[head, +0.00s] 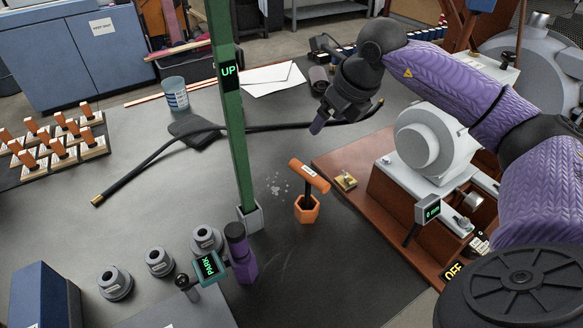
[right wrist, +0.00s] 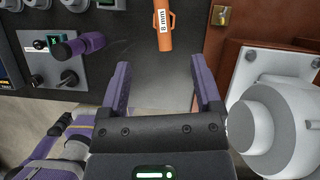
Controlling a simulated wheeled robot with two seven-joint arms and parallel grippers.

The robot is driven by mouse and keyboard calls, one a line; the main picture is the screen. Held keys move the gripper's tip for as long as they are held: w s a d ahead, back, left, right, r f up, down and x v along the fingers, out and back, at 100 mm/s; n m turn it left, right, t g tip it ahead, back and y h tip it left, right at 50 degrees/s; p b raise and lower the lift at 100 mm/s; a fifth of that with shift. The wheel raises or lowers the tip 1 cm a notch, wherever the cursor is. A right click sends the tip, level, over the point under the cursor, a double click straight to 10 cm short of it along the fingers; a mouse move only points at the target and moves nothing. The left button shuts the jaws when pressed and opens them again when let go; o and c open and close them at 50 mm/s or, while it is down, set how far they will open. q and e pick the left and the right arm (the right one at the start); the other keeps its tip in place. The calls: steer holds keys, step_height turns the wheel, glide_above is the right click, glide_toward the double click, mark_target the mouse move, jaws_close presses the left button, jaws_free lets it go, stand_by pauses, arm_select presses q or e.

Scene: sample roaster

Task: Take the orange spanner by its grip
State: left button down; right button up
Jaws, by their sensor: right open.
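The orange spanner (head: 309,176) has a T-shaped grip with a white label and a dark shaft. It stands upright in an orange hexagonal holder (head: 307,209) on the dark bench. In the right wrist view the grip (right wrist: 163,30) reads "8 mm" and lies beyond the fingertips, roughly in line with the gap between them. My right gripper (head: 319,124) is above and behind the spanner in the head view, apart from it. The right wrist view shows its two purple fingers (right wrist: 163,78) spread with nothing between them. My left gripper is not in view.
A green post (head: 231,110) marked "UP" stands left of the spanner. A purple lever (head: 242,258) and a "PARK" display are nearer. A grey machine (head: 431,140) on a brown base stands right. A black hose (head: 150,160) crosses behind. Bench before the spanner is clear.

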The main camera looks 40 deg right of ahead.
steer(key=b, duration=0.6)
glide_toward(309, 171)
steer(key=shift+w+f+g, duration=0.3)
steer(key=shift+w+f, duration=0.1)
steer(key=shift+f, duration=0.2)
steer(key=shift+f+b, duration=0.25)
steer(key=shift+b, duration=0.05)
steer(key=b+x, duration=0.5)
steer(key=x, duration=0.4)
steer(key=shift+w+f, duration=0.25)
steer(key=shift+f, duration=0.05)
steer(key=shift+r, duration=0.2)
jaws_close()
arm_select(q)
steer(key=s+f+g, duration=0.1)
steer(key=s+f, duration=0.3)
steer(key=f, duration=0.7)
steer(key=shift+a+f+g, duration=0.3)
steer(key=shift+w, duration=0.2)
